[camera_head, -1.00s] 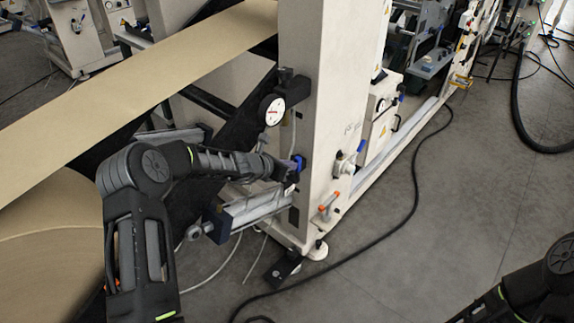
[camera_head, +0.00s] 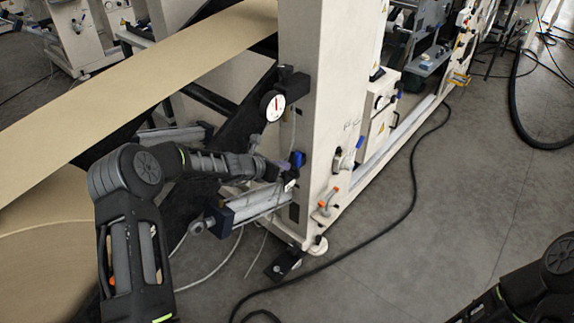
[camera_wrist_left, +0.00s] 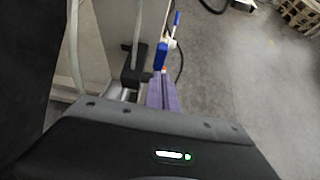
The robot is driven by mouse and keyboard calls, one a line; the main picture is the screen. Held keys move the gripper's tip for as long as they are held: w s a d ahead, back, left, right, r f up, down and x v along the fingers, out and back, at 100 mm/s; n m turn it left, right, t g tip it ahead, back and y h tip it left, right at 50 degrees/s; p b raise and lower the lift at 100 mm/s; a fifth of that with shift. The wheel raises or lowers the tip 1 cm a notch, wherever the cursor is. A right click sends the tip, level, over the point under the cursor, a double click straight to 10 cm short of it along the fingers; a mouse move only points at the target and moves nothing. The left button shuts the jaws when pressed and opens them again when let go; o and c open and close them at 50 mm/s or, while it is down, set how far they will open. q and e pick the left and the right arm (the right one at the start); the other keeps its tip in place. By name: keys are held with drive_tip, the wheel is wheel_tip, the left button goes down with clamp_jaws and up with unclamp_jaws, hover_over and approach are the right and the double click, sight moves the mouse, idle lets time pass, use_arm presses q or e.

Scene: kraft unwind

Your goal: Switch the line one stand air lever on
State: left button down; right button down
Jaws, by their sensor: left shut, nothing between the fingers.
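The blue air lever (camera_head: 297,158) is on the left face of the white stand post (camera_head: 318,100), below a round gauge (camera_head: 272,105) with a red needle. In the left wrist view the blue lever (camera_wrist_left: 160,56) appears just beyond my fingertips, next to a black block (camera_wrist_left: 133,66). My left gripper (camera_head: 284,168) is shut and empty, close beside the lever; I cannot tell whether it touches. Its purple fingers (camera_wrist_left: 161,94) point at the lever in the wrist view. My right gripper is out of view.
Another valve with a blue handle (camera_head: 360,143) and an orange-handled fitting (camera_head: 328,200) are on the post's right face. A kraft web (camera_head: 150,80) runs above my left arm.

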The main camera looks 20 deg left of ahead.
use_arm(q)
wheel_tip(320, 180, up, 9)
drive_tip(key=s+a+p, duration=0.1)
drive_tip(key=s+p, duration=0.1)
drive_tip(key=shift+a, duration=0.15)
drive_tip(key=shift+s, duration=0.1)
drive_tip(key=s+d+f+m+g+y, duration=0.1)
drive_tip(key=s+d+f+m+g, duration=0.1)
drive_tip(key=s+f+m, duration=0.55)
drive_tip(key=s+d+f+m+g+y, duration=0.1)
drive_tip(key=s+d+f+m+g, duration=0.15)
drive_tip(key=s+f+m, duration=0.55)
drive_tip(key=s+d+f+m+g, duration=0.1)
drive_tip(key=s+d+f+m, duration=0.2)
drive_tip(key=s, duration=0.6)
drive_tip(key=s+d+f+m+g+h+p, duration=0.1)
drive_tip(key=s+d+f+m+g, duration=0.1)
drive_tip(key=s+d+m, duration=0.4)
drive_tip(key=s+d+f+m+g+h+p, duration=0.1)
drive_tip(key=s+d+f+m, duration=0.3)
drive_tip(key=s, duration=0.9)
drive_tip(key=d+m+g, duration=0.1)
drive_tip(key=d, duration=0.2)
drive_tip(key=shift+d, duration=0.35)
